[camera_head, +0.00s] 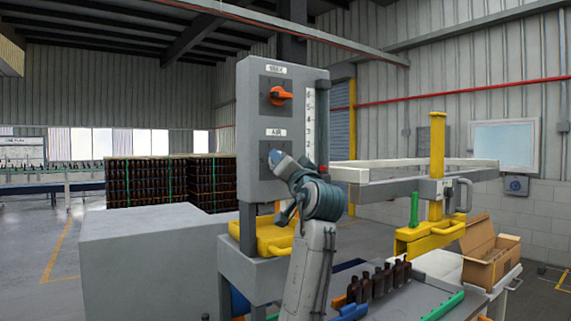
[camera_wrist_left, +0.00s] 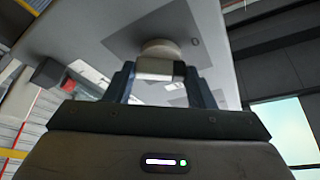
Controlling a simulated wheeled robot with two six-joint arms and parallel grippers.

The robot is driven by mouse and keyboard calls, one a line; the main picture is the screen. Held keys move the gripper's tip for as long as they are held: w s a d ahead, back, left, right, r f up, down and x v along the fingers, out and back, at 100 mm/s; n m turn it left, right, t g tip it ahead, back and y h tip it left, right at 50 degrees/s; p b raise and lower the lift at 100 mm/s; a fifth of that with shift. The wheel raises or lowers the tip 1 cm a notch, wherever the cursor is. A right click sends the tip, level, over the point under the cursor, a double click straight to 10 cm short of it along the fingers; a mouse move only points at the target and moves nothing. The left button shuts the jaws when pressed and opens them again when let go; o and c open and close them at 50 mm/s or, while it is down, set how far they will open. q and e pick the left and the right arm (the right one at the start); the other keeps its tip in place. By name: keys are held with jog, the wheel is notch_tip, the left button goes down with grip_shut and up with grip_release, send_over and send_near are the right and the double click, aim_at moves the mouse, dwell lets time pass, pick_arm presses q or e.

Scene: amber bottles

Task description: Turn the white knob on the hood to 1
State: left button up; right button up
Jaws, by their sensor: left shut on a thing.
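A grey upright panel (camera_head: 249,100) carries an orange knob (camera_head: 279,95) at the top and an "AIR" label (camera_head: 275,132) below it. My left gripper (camera_head: 277,158) is at the dark plate under that label and hides what is mounted there. In the left wrist view, the two fingers of my left gripper (camera_wrist_left: 160,85) are closed on a pale whitish knob (camera_wrist_left: 158,68), one on each side. The knob's round base sits against the panel. I cannot read which mark the knob points at. My right gripper is not in view.
A white number strip (camera_head: 310,125) runs down the panel's right edge. A grey box (camera_head: 150,262) stands left. Dark bottles (camera_head: 378,281) and a yellow-headed frame (camera_head: 437,160) are to the right, with an open carton (camera_head: 488,252).

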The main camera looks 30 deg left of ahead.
pick_arm(q)
jog(key=m+h+p, duration=0.1)
jog(key=m, duration=0.2)
jog(key=m+t+h+p, duration=0.1)
jog(key=m, duration=0.2)
jog(key=shift+s+r, duration=0.15)
jog(key=shift+r, duration=0.05)
jog(key=shift+p, duration=0.3)
jog(key=o, duration=1)
jog(key=shift+d+f, duration=0.1)
jog(key=b+v, duration=0.5)
jog(key=v, duration=0.5)
jog(key=shift+s+d, duration=0.2)
jog(key=shift+s, duration=0.1)
